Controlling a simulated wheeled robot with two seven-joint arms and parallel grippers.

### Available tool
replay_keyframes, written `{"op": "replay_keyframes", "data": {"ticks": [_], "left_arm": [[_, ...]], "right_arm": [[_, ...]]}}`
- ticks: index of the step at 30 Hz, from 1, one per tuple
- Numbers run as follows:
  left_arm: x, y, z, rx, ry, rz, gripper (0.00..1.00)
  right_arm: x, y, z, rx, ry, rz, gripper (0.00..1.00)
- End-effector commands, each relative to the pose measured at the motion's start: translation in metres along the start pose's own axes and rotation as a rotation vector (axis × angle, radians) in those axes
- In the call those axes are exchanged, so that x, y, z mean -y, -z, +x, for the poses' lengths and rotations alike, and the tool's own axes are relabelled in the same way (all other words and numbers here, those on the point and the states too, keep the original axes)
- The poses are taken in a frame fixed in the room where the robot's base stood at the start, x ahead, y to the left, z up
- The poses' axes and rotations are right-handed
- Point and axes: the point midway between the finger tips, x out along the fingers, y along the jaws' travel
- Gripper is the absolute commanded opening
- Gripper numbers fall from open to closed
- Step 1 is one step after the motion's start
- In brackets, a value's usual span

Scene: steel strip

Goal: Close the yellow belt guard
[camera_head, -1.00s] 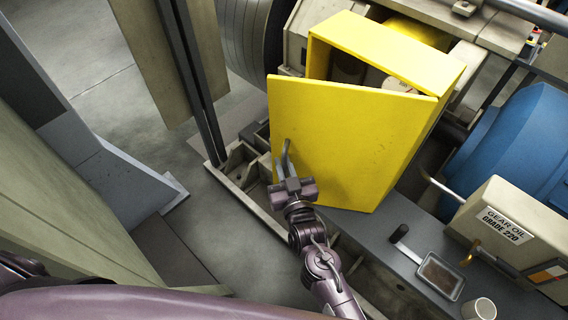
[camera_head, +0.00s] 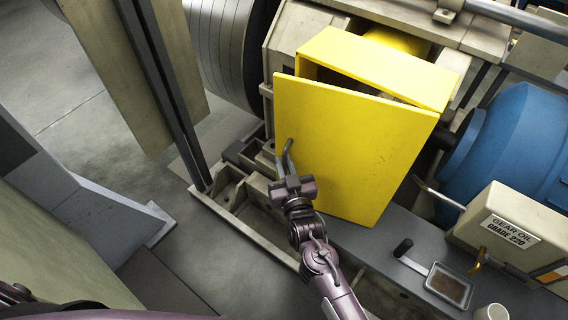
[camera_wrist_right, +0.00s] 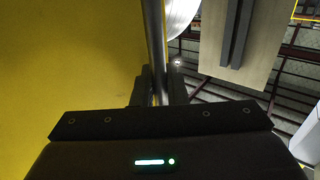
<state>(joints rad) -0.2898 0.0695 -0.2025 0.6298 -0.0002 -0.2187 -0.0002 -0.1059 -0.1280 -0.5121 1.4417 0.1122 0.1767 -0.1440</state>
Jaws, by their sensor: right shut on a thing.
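The yellow belt guard (camera_head: 375,68) is a box-shaped housing with a hinged yellow door (camera_head: 345,150). The door stands slightly ajar, with a narrow dark gap along its top edge. A grey bar handle (camera_head: 286,150) is on the door's left side. My right gripper (camera_head: 290,176) is shut on the handle's lower part. In the right wrist view the handle (camera_wrist_right: 157,45) runs upright between the two dark fingers (camera_wrist_right: 157,90), with the yellow door (camera_wrist_right: 70,60) filling the left. My left gripper is not in view.
A gear oil box (camera_head: 500,228) and a blue motor (camera_head: 515,150) stand at the right. A small tray (camera_head: 449,286) and a white cup (camera_head: 491,312) sit on the grey ledge below. A dark post (camera_head: 165,90) stands at the left.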

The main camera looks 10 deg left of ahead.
Motion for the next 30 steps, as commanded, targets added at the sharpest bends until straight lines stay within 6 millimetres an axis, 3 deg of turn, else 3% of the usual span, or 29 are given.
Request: {"op": "replay_keyframes", "data": {"ticks": [7, 8, 10, 18, 30], "left_arm": [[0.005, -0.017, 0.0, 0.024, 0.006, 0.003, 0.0], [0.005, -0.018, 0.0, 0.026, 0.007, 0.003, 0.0], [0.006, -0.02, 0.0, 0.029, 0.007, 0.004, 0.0], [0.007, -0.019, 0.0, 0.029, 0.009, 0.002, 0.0], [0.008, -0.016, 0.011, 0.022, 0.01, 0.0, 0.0]], "right_arm": [[-0.002, -0.001, 0.0, 0.001, -0.004, -0.001, 0.0], [-0.002, -0.001, 0.0, 0.001, -0.004, -0.001, 0.15], [-0.002, -0.001, 0.0, 0.001, -0.003, -0.001, 0.23], [-0.001, -0.001, -0.003, 0.001, -0.002, -0.001, 0.23], [-0.001, -0.003, -0.063, 0.002, -0.002, -0.001, 0.23]]}}
